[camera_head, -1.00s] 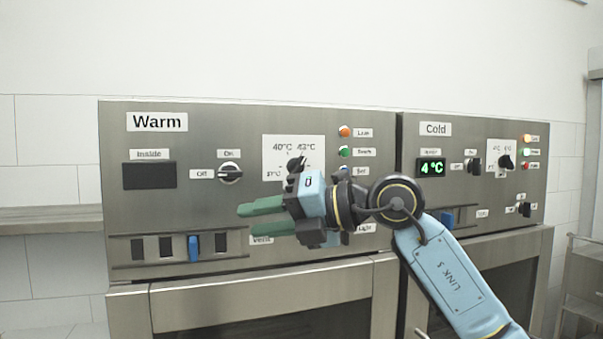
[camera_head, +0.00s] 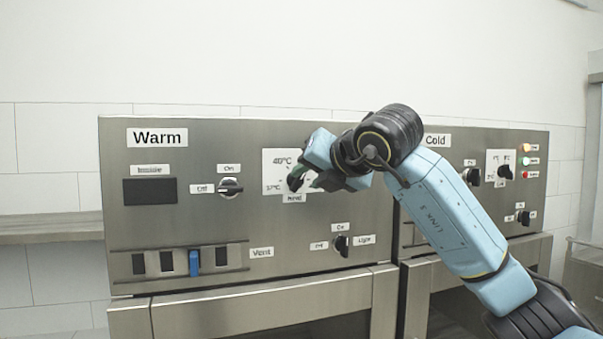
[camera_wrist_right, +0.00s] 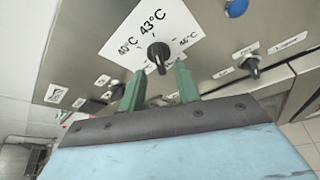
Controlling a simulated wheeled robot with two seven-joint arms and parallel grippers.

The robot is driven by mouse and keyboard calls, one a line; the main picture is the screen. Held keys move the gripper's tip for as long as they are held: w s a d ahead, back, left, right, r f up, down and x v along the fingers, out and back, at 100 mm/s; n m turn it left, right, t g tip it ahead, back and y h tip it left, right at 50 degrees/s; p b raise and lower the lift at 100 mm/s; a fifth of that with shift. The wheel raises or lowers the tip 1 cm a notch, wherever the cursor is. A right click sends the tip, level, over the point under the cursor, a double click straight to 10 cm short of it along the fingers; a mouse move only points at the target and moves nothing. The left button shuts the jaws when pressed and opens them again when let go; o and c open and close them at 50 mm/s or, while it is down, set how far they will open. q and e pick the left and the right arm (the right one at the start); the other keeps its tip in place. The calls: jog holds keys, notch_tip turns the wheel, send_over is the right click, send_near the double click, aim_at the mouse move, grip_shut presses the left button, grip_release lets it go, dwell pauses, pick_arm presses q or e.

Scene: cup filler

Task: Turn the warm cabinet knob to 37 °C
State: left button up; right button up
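The warm temperature knob (camera_head: 294,184) is black and sits on a white dial plate (camera_head: 278,160) on the Warm panel. In the right wrist view the knob (camera_wrist_right: 158,53) shows in front of the fingers, with 40, 43 and 46 °C marks on its plate (camera_wrist_right: 137,35). The 37 °C mark shows in the head view, left of the knob. My right gripper (camera_head: 306,179) is at the dial, partly covering it. In the wrist view its green fingers (camera_wrist_right: 160,72) are apart, tips just short of or beside the knob; contact cannot be told. My left gripper is not in view.
The warm display (camera_head: 150,191) is dark. An On/Off knob (camera_head: 230,188) lies left of the dial, a Light knob (camera_head: 342,246) below right, and a blue vent slider (camera_head: 194,262) lower left. My right arm covers part of the Cold panel (camera_head: 500,215).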

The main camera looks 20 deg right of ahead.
aim_at(300, 181)
jog(key=shift+p+x, duration=0.4)
jog(key=shift+x, duration=1.55)
grip_shut()
